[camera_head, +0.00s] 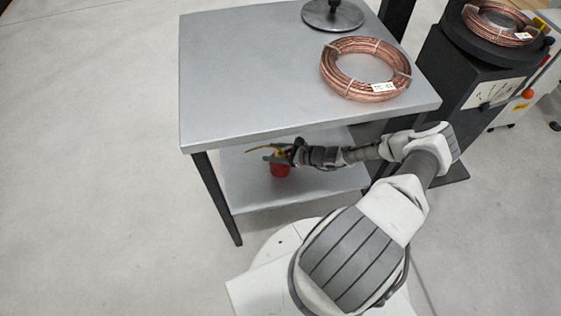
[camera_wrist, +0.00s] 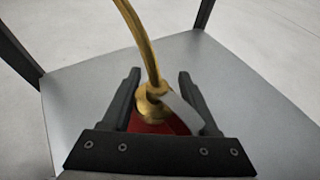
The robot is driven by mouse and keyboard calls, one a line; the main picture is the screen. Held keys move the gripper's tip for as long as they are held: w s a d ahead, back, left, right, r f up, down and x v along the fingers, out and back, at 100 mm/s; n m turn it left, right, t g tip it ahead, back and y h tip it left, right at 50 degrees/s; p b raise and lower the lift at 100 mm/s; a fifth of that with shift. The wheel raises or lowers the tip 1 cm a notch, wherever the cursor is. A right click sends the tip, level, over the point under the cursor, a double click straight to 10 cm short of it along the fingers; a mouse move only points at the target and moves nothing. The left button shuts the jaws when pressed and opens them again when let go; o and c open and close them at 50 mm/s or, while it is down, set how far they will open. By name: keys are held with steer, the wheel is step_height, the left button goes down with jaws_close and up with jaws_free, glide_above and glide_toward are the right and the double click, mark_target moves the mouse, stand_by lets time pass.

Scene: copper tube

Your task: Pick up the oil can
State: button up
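The oil can (camera_head: 280,169) has a red body and a brass-coloured neck with a long spout. It is at the lower shelf (camera_head: 240,189) of the grey table, under the tabletop. In the wrist view the oil can (camera_wrist: 153,105) is between the two dark fingers of my gripper (camera_wrist: 158,92), its spout rising out of the top of the picture. The fingers stand apart on either side of the neck, with gaps visible. My gripper (camera_head: 287,153) also shows in the head view, reaching in under the tabletop. The lower part of the can is hidden by the gripper's base in the wrist view.
The grey tabletop (camera_head: 240,75) lies above my gripper. A copper tube coil (camera_head: 338,77) and a dark round stand (camera_head: 332,15) are on it. Table legs (camera_head: 217,198) bound the shelf. A black machine (camera_head: 452,70) with another coil stands at right. Floor at left is clear.

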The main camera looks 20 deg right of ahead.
steer(key=shift+s+f, duration=0.1)
jaws_close()
stand_by(0.4)
